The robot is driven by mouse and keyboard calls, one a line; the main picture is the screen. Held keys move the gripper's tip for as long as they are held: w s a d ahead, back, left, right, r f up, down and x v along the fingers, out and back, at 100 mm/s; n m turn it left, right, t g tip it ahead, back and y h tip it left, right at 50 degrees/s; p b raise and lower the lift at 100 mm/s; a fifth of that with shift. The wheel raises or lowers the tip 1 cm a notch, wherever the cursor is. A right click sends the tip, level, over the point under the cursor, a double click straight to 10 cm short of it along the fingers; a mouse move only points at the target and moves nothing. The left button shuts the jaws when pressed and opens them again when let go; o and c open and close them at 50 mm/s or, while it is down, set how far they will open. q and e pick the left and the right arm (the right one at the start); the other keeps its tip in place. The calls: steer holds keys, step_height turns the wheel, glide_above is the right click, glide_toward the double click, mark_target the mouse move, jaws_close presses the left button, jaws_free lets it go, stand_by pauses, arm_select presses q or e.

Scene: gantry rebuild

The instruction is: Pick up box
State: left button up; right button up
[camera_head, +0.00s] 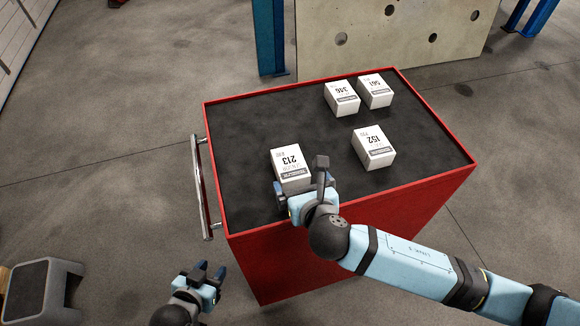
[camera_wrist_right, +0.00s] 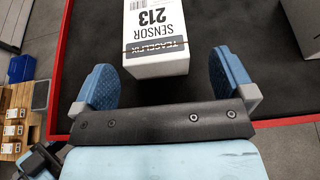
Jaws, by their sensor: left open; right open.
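A white box marked 213 (camera_head: 289,164) sits on the dark top of the red cart (camera_head: 240,233), near its front left part. In the right wrist view the same box (camera_wrist_right: 157,40) lies ahead of my right gripper (camera_wrist_right: 165,78), its near end reaching between the two blue fingers. The fingers are apart, with a gap on each side of the box. In the head view my right gripper (camera_head: 306,184) is at the box's near side and partly hides it. My left gripper (camera_head: 210,271) is open and empty, low in front of the cart.
Box 152 (camera_head: 373,148) stands right of box 213. Boxes 346 (camera_head: 341,98) and 561 (camera_head: 375,91) stand side by side at the back. The cart has a raised red rim and a side handle (camera_head: 201,185). A grey stool (camera_head: 42,291) is at lower left.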

mark_target(292, 171)
steer(key=shift+a+x, duration=0.2)
steer(key=shift+x, duration=2.85)
steer(key=shift+r, duration=0.2)
steer(key=c, duration=1.1)
